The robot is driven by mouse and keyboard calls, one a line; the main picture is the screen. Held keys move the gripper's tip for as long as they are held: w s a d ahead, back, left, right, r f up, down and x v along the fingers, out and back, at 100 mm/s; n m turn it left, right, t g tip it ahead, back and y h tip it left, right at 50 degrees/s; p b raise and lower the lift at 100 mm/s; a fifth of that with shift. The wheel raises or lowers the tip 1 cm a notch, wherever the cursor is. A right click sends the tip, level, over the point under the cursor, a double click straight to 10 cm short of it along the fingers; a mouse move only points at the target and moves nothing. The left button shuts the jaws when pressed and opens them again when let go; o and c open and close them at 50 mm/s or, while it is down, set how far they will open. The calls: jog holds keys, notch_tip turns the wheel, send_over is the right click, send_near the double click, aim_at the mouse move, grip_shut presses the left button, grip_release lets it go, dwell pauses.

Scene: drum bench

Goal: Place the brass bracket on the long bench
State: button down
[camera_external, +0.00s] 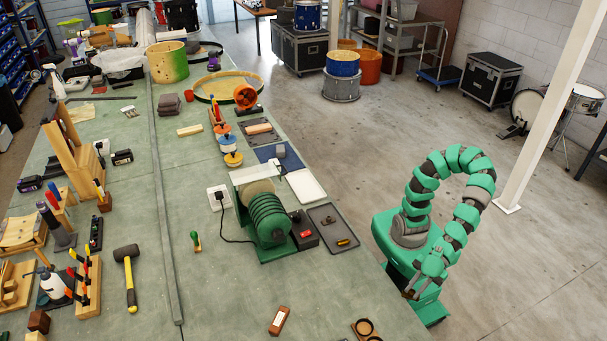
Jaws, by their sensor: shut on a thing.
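My gripper (411,290) points down in front of my green base, to the right of the long bench (205,275) and apart from it. It is shut on a small brownish thing (408,295), which I take to be the brass bracket. Its shape is too small to make out, and the fingers partly hide it. The long bench has a green top and runs from the lower left to the back.
A green bench grinder (268,222) stands near the bench's right edge. Beside it lies a dark tray (333,228) with small parts. A brown block (279,320) and a holder with round cups (366,329) are nearer the front. Bare bench top shows between them.

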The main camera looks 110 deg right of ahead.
send_over(406, 333)
jog(key=shift+f, duration=0.6)
jog(key=shift+f+b, duration=0.75)
jog(key=shift+f, duration=1)
jog(key=shift+f, duration=0.1)
jog(key=c, duration=1.3)
grip_release()
jog(key=p+v, duration=0.1)
jog(key=v, duration=1.1)
